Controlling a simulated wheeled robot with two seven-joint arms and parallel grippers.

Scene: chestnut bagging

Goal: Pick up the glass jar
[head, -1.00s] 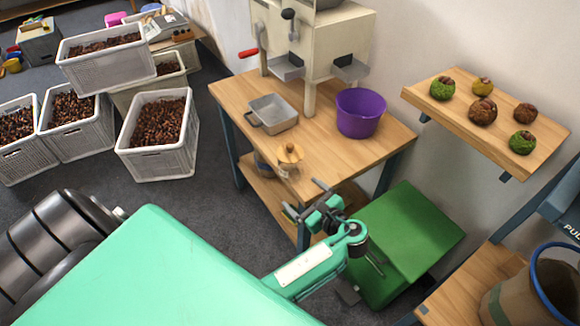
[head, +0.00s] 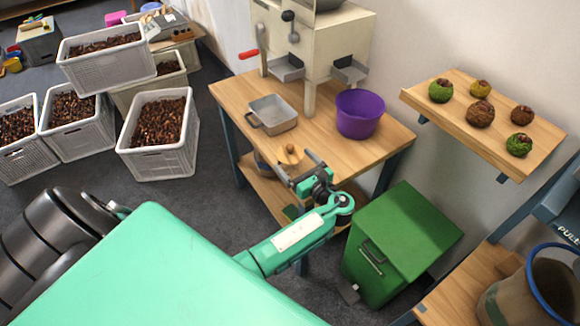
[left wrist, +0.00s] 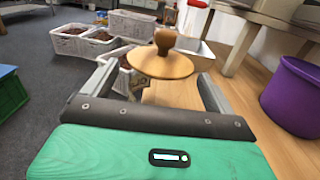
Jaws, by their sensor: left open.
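The glass jar has a round wooden lid with a knob (left wrist: 165,62). It stands near the front left edge of the wooden table; in the head view only its lid and knob (head: 290,150) show clearly behind my gripper. Its glass body is mostly hidden below the lid in the left wrist view. My left gripper (head: 298,166) is open and empty, its two fingers (left wrist: 155,82) pointing toward the jar, one on each side of the lid in the left wrist view. I cannot tell whether they touch it. My right gripper is not in view.
On the table (head: 232,92) stand a metal pan (head: 273,114), a purple bucket (head: 360,113) and a cream machine (head: 325,45). A green bin (head: 400,245) stands at the table's right. Crates of chestnuts (head: 158,135) stand on the floor at left.

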